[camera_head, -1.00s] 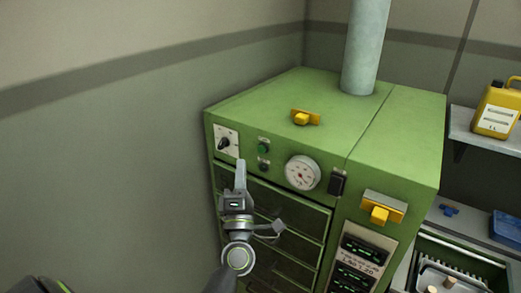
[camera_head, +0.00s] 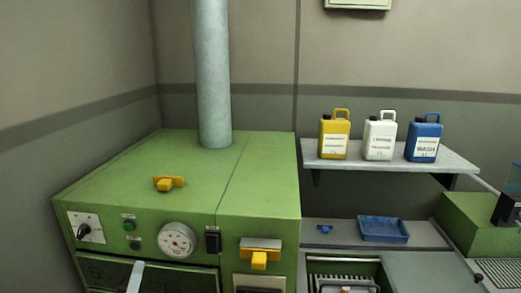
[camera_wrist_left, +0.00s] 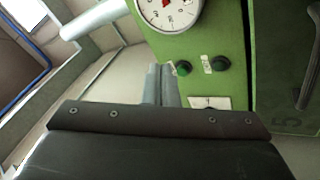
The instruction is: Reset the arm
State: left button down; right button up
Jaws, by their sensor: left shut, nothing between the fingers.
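My left gripper (camera_head: 136,276) shows only as a pale grey fingertip at the bottom edge of the head view, in front of the green cabinet (camera_head: 258,188). In the left wrist view its fingers (camera_wrist_left: 160,85) are shut together with nothing between them. They point at the cabinet's front panel, near the green button (camera_wrist_left: 183,68) and below the round gauge (camera_wrist_left: 168,12). I cannot tell the exact gap to the panel. My right gripper is in neither view.
A metal pipe (camera_head: 212,80) rises from the cabinet top. Yellow (camera_head: 334,138), white (camera_head: 380,138) and blue (camera_head: 424,140) canisters stand on a wall shelf (camera_head: 390,168). A blue tray (camera_head: 383,229) lies below. A yellow handle (camera_head: 259,260) sticks out from the cabinet front.

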pick_arm(q)
jog(key=s+d+f+m+g+h, duration=0.1)
jog(key=s+f+m+g+h, duration=0.1)
jog(key=s+f+m+g, duration=0.5)
jog(key=s+d+f+m+g+h, duration=0.2)
jog(key=s+f+m+g, duration=0.2)
jog(key=f, duration=0.6)
jog(key=s+a+f+m+g+y, duration=0.1)
jog(key=s+a+f+g+y, duration=0.25)
jog(key=s, duration=0.45)
jog(key=s+a+f+g+y, duration=0.25)
jog(key=s+a+g, duration=0.2)
jog(key=s, duration=0.35)
notch_tip(320, 180, down, 30)
jog(key=a+r+g+h+b, duration=0.1)
jog(key=g+b, duration=0.1)
jog(key=b, duration=0.2)
jog(key=s+f+b, duration=0.2)
jog(key=s+f, duration=0.5)
jog(key=f, duration=0.3)
jog(key=s+d+f+g+b, duration=0.1)
jog(key=s+f+b, duration=0.1)
jog(key=s+f, duration=0.5)
notch_tip(320, 180, down, 3)
jog(key=shift+s+d+f+h, duration=0.15)
jog(key=shift+s+h, duration=0.25)
